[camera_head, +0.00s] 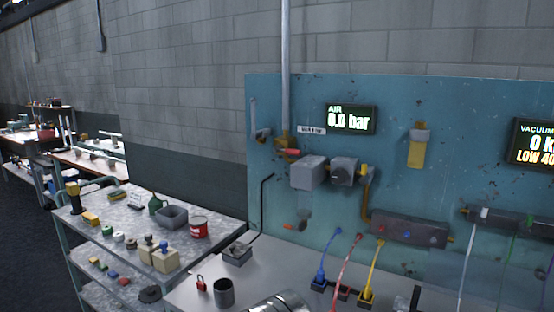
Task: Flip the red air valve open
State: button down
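The red air valve (289,152) shows as a small red lever on a brass fitting at the foot of the grey vertical pipe (285,60), on the blue panel. The lever lies roughly level, across the pipe's line. The AIR display (350,119) to its right reads 0.0 bar. A small label (311,130) sits above the lever, too small to read surely. My gripper is not in view, so its place relative to the valve cannot be told.
A grey box (308,173) and regulator (344,171) jut out right below the valve. The bench holds a dark cup (223,292) and red padlock (201,284). A silvery rounded shape (280,303) shows at the bottom edge.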

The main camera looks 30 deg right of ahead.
aim_at(278, 148)
jog(key=i, duration=0.9)
jog(key=z, duration=0.05)
